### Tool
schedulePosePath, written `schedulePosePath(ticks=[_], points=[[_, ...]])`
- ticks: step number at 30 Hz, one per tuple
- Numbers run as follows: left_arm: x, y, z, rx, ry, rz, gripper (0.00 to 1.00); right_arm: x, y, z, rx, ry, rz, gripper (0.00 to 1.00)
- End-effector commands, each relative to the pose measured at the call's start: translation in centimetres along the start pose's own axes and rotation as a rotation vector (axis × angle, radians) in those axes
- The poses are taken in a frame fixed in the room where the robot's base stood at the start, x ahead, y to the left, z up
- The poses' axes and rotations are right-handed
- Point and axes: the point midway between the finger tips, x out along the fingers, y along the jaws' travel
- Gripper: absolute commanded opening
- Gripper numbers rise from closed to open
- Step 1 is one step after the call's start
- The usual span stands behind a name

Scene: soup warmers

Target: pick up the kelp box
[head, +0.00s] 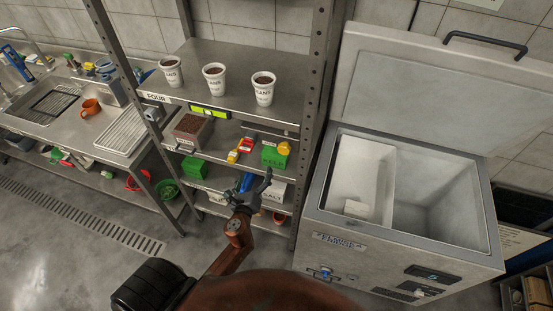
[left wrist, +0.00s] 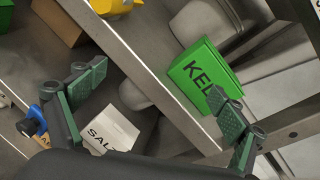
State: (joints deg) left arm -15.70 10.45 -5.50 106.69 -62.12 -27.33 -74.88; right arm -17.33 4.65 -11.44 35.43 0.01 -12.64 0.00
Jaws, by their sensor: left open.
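The kelp box (head: 275,157) is a green box with dark lettering on a middle shelf of the metal rack, near its right post. A small yellow object (head: 285,148) shows at its top in the head view. In the left wrist view the kelp box (left wrist: 203,75) appears tilted, beyond the right finger, which covers part of its lettering. My left gripper (head: 257,181) is open and empty, in front of the rack and a little below and left of the box. My right gripper is not in view.
A white salt box (head: 271,194) sits on the shelf below; it also shows in the left wrist view (left wrist: 113,128). Red and yellow items (head: 241,148) lie left of the kelp box. The shelf edge (left wrist: 150,75) runs between the fingers. An open freezer (head: 405,200) stands right.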

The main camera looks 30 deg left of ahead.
Motion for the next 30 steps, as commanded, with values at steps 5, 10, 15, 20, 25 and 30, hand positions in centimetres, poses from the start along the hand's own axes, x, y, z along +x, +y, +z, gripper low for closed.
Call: schedulePosePath(ticks=[5,10,15,20,25,30], points=[[-0.1,-5.8,3.1,0.382,-0.116,-0.132,0.93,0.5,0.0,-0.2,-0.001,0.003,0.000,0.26],[0.6,-8.0,2.7,0.548,-0.140,-0.186,0.93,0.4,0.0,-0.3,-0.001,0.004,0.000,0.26],[2.3,-8.5,2.8,0.558,-0.142,-0.189,0.93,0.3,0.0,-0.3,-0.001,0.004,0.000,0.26],[4.0,-8.9,2.7,0.554,-0.141,-0.188,0.93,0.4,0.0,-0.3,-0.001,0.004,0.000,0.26],[6.5,-9.5,2.6,0.555,-0.140,-0.188,0.93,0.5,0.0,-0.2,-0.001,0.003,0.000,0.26],[7.7,-9.7,2.7,0.553,-0.139,-0.188,0.93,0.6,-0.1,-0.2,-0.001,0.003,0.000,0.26]])
